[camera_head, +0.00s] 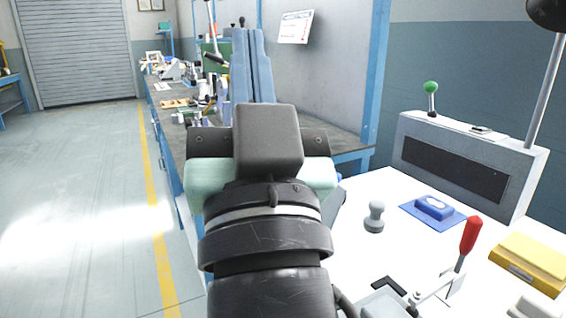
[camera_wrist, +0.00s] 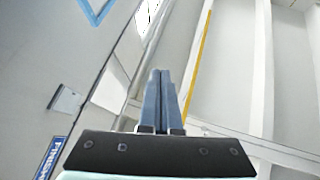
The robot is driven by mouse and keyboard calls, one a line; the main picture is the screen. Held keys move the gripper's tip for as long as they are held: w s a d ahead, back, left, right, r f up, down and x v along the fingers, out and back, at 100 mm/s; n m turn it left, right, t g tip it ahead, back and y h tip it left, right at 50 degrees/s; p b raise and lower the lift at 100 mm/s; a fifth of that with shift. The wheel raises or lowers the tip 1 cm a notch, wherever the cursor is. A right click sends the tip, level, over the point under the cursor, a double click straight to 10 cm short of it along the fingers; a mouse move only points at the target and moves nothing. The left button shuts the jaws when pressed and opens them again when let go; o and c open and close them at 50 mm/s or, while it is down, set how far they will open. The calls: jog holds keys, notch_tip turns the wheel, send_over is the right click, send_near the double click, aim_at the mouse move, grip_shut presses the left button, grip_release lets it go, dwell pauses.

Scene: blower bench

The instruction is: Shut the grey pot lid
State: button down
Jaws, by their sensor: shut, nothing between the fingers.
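My gripper (camera_head: 250,34) is raised in front of the camera, its two blue fingers pointing up and pressed together with nothing between them. The wrist view also shows the shut fingers (camera_wrist: 160,74), with walls and a yellow stripe beyond them. I cannot make out a grey pot lid for certain in either view. A dark grey slanted part (camera_head: 337,207) shows just right of my wrist, mostly hidden by it; I cannot tell what it is. My arm hides part of the white table (camera_head: 405,245).
On the white table are a grey knobbed piece (camera_head: 375,217), a blue block (camera_head: 433,208) on a mat, a red-handled lever clamp (camera_head: 469,236), a yellow box (camera_head: 531,262) and a grey machine (camera_head: 460,165) with a green-knobbed lever. A cluttered workbench (camera_head: 330,133) stands behind. Floor at left is clear.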

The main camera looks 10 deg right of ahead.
jog(key=w+d+f+m+g+p, duration=0.3)
jog(key=w+d+p, duration=0.15)
jog(key=w, duration=0.25)
jog(key=m+g+p, duration=0.3)
jog(key=m+p, duration=0.2)
jog(key=p, duration=0.3)
send_over(328, 204)
jog(key=s, duration=0.2)
notch_tip(328, 204, down, 7)
jog(key=s+d+f+m+g+p, duration=0.3)
jog(key=s+d+f+m+p, duration=0.2)
jog(key=d+f+m+p, duration=0.55)
jog(key=shift+m, duration=0.95)
jog(key=w+f, duration=0.1)
jog(key=w, duration=0.2)
jog(key=w+a+f, duration=0.1)
jog(key=w, duration=0.2)
jog(key=w+f, duration=0.1)
jog(key=w, duration=0.2)
jog(key=shift+a+f, duration=0.1)
jog(key=shift+a, duration=0.15)
jog(key=shift+w+a+r, duration=0.2)
jog(key=shift+a, duration=0.05)
jog(key=a+p, duration=0.1)
jog(key=s+a+r, duration=0.1)
jog(key=a, duration=0.1)
jog(key=shift+s+p, duration=0.15)
jog(key=shift+p, duration=0.25)
